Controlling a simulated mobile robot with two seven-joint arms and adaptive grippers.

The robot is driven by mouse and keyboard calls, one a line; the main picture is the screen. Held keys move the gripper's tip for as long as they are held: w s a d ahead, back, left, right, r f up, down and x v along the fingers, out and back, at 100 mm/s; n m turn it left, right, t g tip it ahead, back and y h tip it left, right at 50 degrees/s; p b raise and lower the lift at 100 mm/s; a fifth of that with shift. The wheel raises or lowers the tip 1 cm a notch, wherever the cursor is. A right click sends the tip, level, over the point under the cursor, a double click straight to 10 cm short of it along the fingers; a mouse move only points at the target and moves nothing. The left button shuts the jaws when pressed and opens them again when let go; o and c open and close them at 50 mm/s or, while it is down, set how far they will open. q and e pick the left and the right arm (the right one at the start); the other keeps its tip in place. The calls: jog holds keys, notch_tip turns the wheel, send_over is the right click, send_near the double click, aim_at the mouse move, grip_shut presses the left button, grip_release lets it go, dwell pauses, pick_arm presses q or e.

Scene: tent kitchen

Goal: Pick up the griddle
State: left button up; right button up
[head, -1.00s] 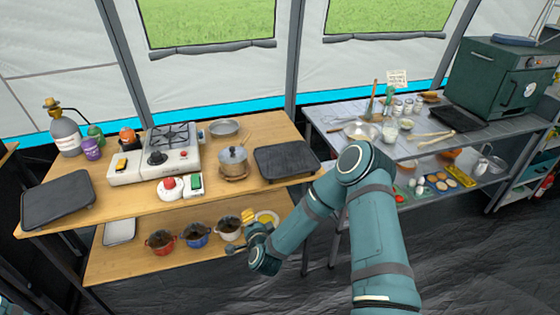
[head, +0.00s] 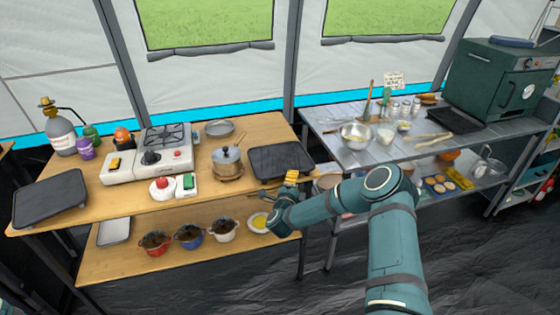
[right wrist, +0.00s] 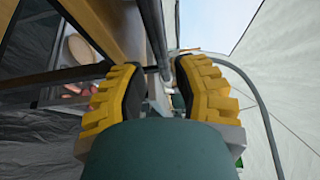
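Two dark, flat rectangular griddles lie on the wooden table in the head view. The right griddle (head: 282,158) is at the table's right end, and the left griddle (head: 48,200) is at the left end. My right gripper (head: 287,182) is at the table's front edge, just in front of the right griddle. Its yellow fingers stand apart in the right wrist view (right wrist: 160,88). A dark bar (right wrist: 153,35) shows beyond and between the fingertips; I cannot tell whether it is the griddle's rim. I see no contact. My left gripper is out of view.
Several pots and a yellow-filled plate (head: 259,222) are on the lower shelf (head: 130,262). A metal table (head: 330,128) with bowls stands to the right.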

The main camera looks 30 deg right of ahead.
aim_at(280, 162)
jog(key=shift+b+x, duration=0.55)
jog(key=shift+x, duration=2.05)
jog(key=shift+r, duration=0.1)
grip_shut()
jog(key=shift+w+r, duration=0.1)
jog(key=shift+r, duration=0.05)
